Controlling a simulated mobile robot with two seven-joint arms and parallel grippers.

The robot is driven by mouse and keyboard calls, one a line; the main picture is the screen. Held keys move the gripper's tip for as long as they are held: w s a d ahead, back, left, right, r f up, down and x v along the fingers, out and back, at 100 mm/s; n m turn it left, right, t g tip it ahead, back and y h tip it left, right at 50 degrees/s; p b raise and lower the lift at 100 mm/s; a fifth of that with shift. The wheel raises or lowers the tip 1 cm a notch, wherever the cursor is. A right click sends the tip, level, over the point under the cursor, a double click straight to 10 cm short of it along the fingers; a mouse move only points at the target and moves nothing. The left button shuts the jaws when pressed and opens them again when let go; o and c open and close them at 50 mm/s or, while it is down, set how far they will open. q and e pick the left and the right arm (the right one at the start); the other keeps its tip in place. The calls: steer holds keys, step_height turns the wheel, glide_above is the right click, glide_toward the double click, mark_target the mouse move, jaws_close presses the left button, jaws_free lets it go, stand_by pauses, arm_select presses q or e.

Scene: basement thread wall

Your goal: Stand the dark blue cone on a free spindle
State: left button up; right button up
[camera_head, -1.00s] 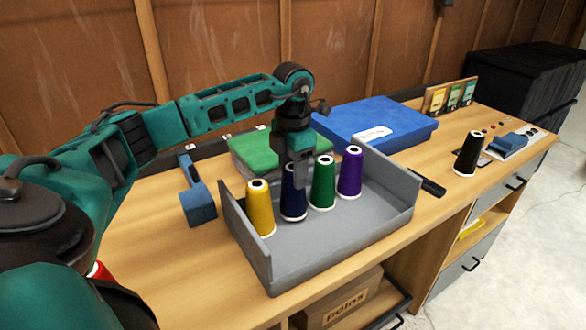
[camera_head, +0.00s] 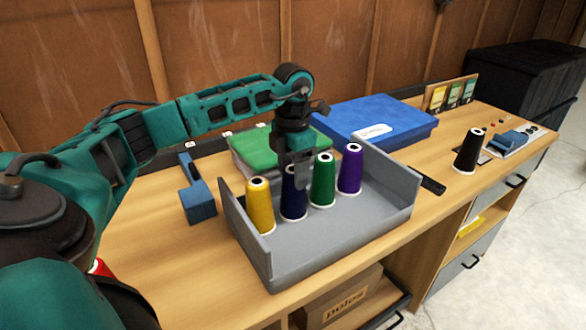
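The dark blue cone (camera_head: 293,204) stands upright in a grey tray (camera_head: 335,238) on the bench, between a yellow cone (camera_head: 260,208) and a green cone (camera_head: 323,182). A purple cone (camera_head: 350,170) stands to the right of the green one. My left gripper (camera_head: 301,178) points down at the dark blue cone's top and hides part of it. Whether its fingers are closed on the cone cannot be seen. No spindle can be clearly made out. My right gripper is not in view.
A green box (camera_head: 252,152) and a blue case (camera_head: 372,118) lie behind the tray. A blue tool (camera_head: 197,198) is to its left. A black cone (camera_head: 468,150) stands at the right. A red object (camera_head: 101,267) is partly hidden by my arm.

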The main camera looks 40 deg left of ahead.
arm_select(q)
steer(key=o, duration=0.4)
step_height(320, 180, up, 13)
steer(key=shift+f+p, duration=0.1)
steer(key=shift+p, duration=0.65)
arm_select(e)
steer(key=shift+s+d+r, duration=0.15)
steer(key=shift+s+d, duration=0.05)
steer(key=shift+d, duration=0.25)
arm_select(q)
steer(key=shift+s, duration=0.1)
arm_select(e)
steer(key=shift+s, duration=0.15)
